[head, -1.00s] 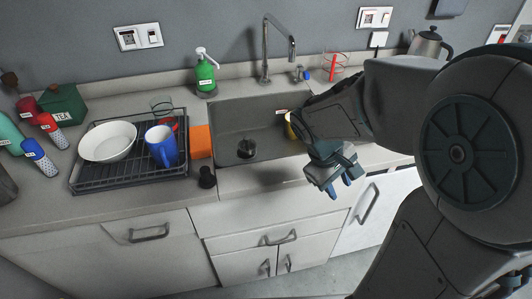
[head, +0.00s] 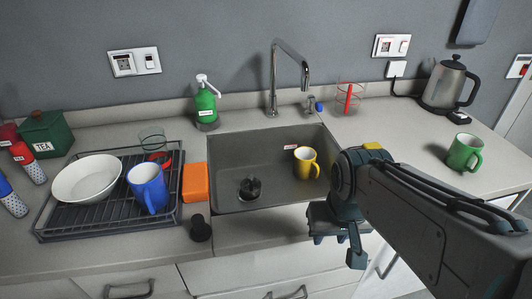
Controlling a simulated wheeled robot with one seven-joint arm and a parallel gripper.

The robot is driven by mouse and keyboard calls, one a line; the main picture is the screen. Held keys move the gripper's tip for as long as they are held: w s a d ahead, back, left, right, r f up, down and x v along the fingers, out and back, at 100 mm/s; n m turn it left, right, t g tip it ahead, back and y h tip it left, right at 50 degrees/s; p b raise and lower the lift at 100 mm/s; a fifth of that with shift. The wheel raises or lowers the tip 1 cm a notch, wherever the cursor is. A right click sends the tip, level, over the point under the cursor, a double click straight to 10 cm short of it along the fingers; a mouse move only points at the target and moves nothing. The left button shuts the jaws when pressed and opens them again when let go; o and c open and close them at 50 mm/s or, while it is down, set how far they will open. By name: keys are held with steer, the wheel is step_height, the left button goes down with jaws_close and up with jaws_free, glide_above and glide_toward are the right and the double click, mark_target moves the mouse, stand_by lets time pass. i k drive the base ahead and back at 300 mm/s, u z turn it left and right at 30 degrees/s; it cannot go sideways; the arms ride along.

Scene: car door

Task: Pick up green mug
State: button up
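The green mug (head: 464,152) stands upright on the right part of the counter, below the kettle, with its handle on the right. My gripper (head: 337,256) hangs in front of the counter edge, right of the sink's middle, with its fingers pointing down. It is left of and nearer than the green mug, clear of it. Two finger parts show with a space between them, and no object shows in it. My forearm crosses the lower right of the view and covers part of the counter front.
A yellow mug (head: 305,163) is in the sink (head: 232,150). At left are a dish rack (head: 60,228), white bowl (head: 88,178), blue mug (head: 148,188) and orange sponge (head: 195,182).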

mark_target(464, 149)
steer(key=u, duration=0.05)
steer(key=k, duration=0.3)
steer(key=z, duration=2.05)
steer(key=i, duration=1)
steer(key=u, duration=2)
